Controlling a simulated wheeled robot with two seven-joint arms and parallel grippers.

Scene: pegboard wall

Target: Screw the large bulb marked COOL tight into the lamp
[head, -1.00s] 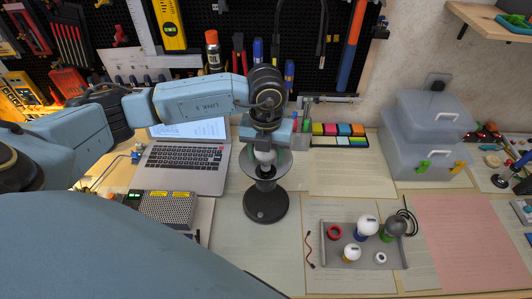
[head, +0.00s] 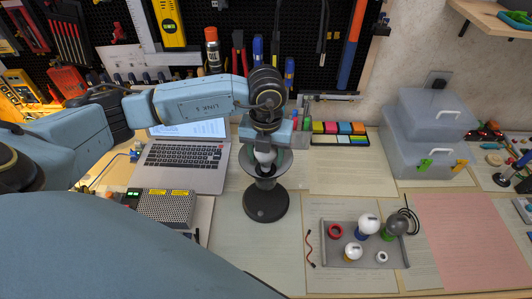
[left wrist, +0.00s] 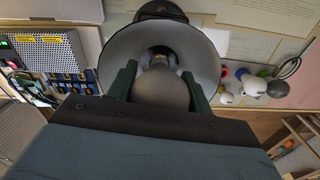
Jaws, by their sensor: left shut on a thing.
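The lamp (head: 266,203) stands upright on the table, a dark round base under a shade that opens upward. The lamp's shade also shows in the left wrist view (left wrist: 203,45). My left gripper (head: 265,146) points down over the shade and is shut on a large pale bulb (head: 264,156). In the left wrist view the bulb (left wrist: 160,88) sits between the two green fingers, its far end toward the socket inside the shade. The threads are hidden, so I cannot tell how deep they sit. No COOL mark is readable. My right gripper is not in view.
A grey tray (head: 365,262) at front right holds several bulbs, a red ring (head: 335,231) and a small white ring (head: 381,257). A laptop (head: 183,167) and a perforated metal box (head: 165,207) stand left of the lamp. Clear boxes (head: 427,140) stand at back right.

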